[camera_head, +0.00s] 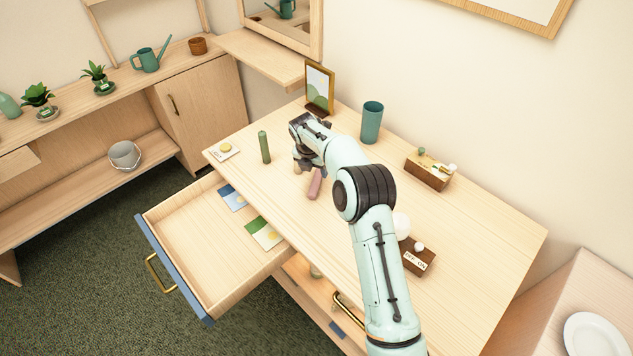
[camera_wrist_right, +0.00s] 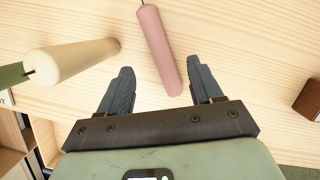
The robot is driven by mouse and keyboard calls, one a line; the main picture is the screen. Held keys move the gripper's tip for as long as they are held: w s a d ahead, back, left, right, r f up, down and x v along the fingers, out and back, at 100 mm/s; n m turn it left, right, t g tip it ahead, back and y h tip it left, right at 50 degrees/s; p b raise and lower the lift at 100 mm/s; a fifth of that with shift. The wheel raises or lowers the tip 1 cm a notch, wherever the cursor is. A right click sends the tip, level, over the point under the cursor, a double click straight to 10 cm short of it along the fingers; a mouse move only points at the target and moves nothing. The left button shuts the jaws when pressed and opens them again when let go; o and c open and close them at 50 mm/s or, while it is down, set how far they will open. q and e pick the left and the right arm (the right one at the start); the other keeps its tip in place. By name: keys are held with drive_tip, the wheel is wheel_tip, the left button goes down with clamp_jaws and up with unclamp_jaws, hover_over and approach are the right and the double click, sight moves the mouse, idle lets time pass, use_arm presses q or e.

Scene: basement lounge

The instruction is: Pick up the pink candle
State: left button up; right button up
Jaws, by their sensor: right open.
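The pink candle (camera_head: 315,185) appears to lie on the wooden desk, just below my right gripper (camera_head: 300,160) in the head view. In the wrist view the pink candle (camera_wrist_right: 160,50) has its wick end at the top, and its lower end shows between the two fingers of my right gripper (camera_wrist_right: 164,82). The fingers are apart and empty, one on each side of the candle; whether they are down at its height I cannot tell. A cream candle (camera_wrist_right: 75,60) stands left of the fingers. A green candle (camera_head: 264,147) stands upright farther left. My left gripper is out of view.
An open drawer (camera_head: 180,285) holds cards in front of the desk (camera_head: 470,235). A picture frame (camera_head: 319,88) and teal cup (camera_head: 372,122) stand at the back. Wooden blocks (camera_head: 428,172) with small items sit right. A small card (camera_head: 223,150) lies at the left corner.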

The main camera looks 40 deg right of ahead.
sight(316, 179)
drive_tip(key=x, duration=0.5)
drive_tip(key=shift+s+a+f, duration=0.15)
drive_tip(key=shift+s+f, duration=0.05)
drive_tip(key=shift+s, duration=0.05)
drive_tip(key=shift+w+f, duration=0.15)
drive_tip(key=shift+f, duration=0.25)
clamp_jaws()
